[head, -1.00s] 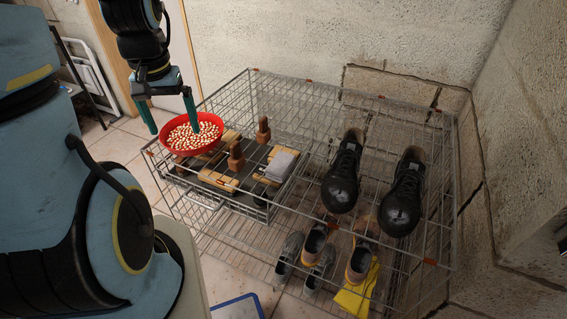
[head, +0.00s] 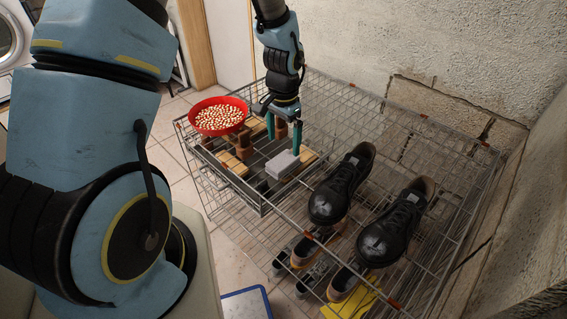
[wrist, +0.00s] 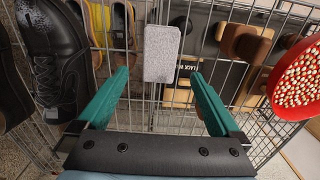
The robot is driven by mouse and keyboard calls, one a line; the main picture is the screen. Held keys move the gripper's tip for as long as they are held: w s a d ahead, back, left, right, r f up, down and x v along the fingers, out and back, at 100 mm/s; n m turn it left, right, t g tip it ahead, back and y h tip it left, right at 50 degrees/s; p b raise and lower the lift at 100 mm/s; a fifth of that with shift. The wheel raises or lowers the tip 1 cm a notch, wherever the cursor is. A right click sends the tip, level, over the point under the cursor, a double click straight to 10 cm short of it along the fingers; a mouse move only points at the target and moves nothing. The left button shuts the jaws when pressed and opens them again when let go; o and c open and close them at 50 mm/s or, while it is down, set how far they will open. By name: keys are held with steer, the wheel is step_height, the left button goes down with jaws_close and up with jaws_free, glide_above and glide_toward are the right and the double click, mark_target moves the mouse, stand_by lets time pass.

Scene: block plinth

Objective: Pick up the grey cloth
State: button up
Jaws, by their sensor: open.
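The grey cloth (head: 282,163) is a small, light grey, flat block shape near the right side of the wire basket on the rack. In the wrist view the cloth (wrist: 161,54) lies just beyond the fingertips, roughly centred between them. My gripper (head: 283,145) is open, with green fingers pointing down close to the cloth. In the wrist view my gripper (wrist: 159,73) has nothing between its fingers. I cannot tell the exact height of the fingertips above the cloth.
A red bowl of beans (head: 220,116) stands at the basket's left. Wooden-backed brushes (head: 232,163) lie in the basket. Black shoes (head: 341,184) stand to the right on the wire rack (head: 440,130). A yellow cloth (head: 350,306) and more shoes are on a lower level.

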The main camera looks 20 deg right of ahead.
mark_target(283, 160)
steer(key=shift+s+a+f+p, duration=0.1)
steer(key=shift+f+p, duration=0.4)
steer(key=shift+f, duration=1.45)
steer(key=shift+a+f+p, duration=0.1)
steer(key=shift+f+p, duration=0.4)
steer(key=shift+f, duration=1.45)
steer(key=c, duration=1.5)
steer(key=shift+c, duration=0.2)
steer(key=shift+r, duration=0.1)
step_height(283, 160, up, 10)
steer(key=shift+f+b, duration=0.1)
steer(key=shift+b, duration=0.85)
